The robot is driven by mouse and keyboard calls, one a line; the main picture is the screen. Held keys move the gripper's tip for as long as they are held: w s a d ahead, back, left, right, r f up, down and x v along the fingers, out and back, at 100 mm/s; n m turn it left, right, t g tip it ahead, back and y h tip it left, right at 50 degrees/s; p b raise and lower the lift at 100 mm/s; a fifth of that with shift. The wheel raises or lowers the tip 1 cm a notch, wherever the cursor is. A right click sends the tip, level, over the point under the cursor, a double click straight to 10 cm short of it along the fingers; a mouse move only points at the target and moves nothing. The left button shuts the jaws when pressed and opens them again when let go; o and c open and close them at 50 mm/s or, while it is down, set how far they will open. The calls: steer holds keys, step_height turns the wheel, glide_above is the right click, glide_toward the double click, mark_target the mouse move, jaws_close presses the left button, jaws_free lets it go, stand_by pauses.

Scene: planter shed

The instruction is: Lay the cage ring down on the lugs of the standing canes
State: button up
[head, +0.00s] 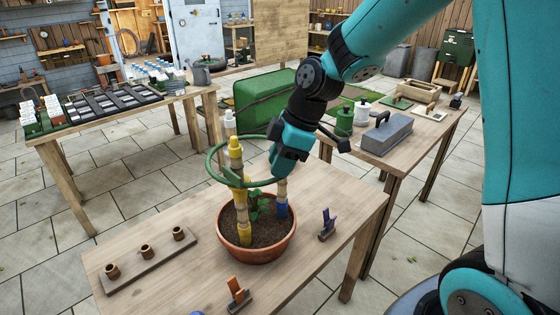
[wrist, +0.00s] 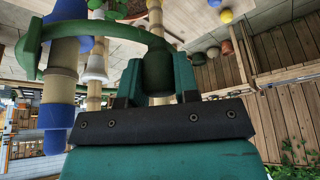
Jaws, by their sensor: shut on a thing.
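The green cage ring (head: 209,165) is level, at the height of the upper parts of the standing canes. My gripper (head: 279,172) is shut on the ring's right side; the wrist view shows a green grip piece (wrist: 157,72) between the jaws. A yellow-capped cane (head: 236,146) stands at the ring's near side, a white-topped cane (head: 230,121) behind it, and a blue-banded cane (head: 281,211) below my gripper. They stand in a terracotta pot (head: 257,254). In the wrist view the ring crosses a blue-capped cane (wrist: 60,85). I cannot tell whether it touches any lugs.
The pot stands on a wooden bench (head: 190,224). A wooden strip with cups (head: 146,252), an orange clip (head: 236,288) and a dark blue clip (head: 327,224) lie around it. A side table holds a grey toolbox (head: 387,134). A green plant (head: 263,207) grows between the canes.

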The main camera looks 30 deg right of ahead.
steer(key=o, duration=1)
steer(key=v, duration=1.7)
steer(key=shift+r, duration=0.25)
steer(key=s+a+f+m, duration=0.3)
steer(key=s+a+f, duration=0.1)
steer(key=s+a, duration=0.3)
steer(key=s+a+f+m+g, duration=0.1)
steer(key=s+a+f+m, duration=0.3)
steer(key=s+a, duration=0.3)
steer(key=s, duration=0.5)
steer(key=shift+s+f, duration=0.2)
steer(key=shift+f, duration=0.2)
